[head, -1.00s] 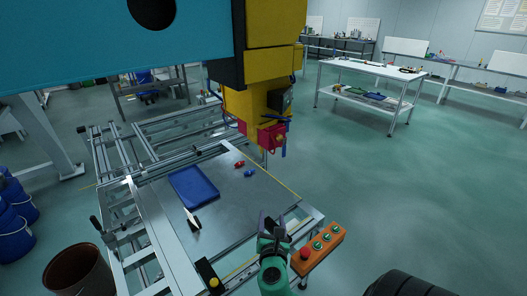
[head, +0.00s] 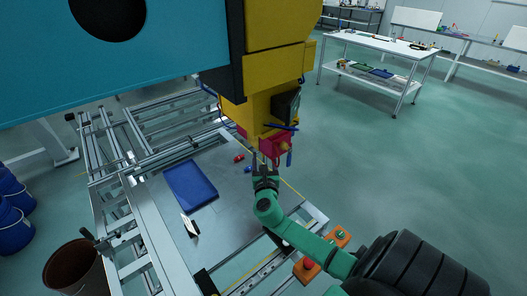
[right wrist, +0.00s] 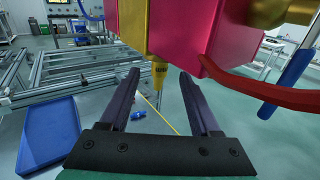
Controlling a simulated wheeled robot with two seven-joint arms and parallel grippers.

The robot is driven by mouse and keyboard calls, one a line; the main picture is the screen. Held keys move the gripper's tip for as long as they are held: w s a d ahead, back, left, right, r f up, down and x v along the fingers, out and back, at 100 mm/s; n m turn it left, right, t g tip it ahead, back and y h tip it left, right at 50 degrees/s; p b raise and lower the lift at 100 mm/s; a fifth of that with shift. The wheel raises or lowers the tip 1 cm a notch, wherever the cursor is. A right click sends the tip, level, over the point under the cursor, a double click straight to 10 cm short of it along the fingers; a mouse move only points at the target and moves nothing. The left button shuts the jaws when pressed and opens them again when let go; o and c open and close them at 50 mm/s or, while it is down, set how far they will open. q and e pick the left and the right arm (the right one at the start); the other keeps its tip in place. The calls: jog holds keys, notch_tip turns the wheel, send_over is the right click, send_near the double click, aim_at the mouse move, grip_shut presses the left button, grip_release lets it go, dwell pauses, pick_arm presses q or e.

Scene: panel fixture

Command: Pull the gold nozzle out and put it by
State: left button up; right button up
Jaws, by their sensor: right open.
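The gold nozzle (right wrist: 159,74) hangs point down beneath the magenta block (right wrist: 190,25) in the right wrist view. In the head view it is hard to make out behind my gripper and the block (head: 275,145). My right gripper (head: 265,161) is open and empty, raised close below the machine head. In the right wrist view my right gripper (right wrist: 158,90) has its two dark fingers spread, with the nozzle showing between and beyond their tips; I see no contact. My left gripper is not in view.
A blue tray (head: 189,187) lies on the metal panel, with small red (head: 239,158) and blue (head: 248,169) parts beside it. The yellow machine head (head: 270,80) and teal beam (head: 150,65) hang above. An orange button box (head: 307,269) stands at the front.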

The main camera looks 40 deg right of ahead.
jog(key=shift+r+x, duration=0.15)
jog(key=shift+x, duration=0.5)
jog(key=shift+r+x, duration=0.15)
jog(key=shift+x, duration=0.45)
jog(key=shift+w+f, duration=0.1)
jog(key=shift+c, duration=0.8)
jog(key=shift+d, duration=0.1)
grip_shut()
jog(key=c, duration=0.6)
grip_release()
grip_shut()
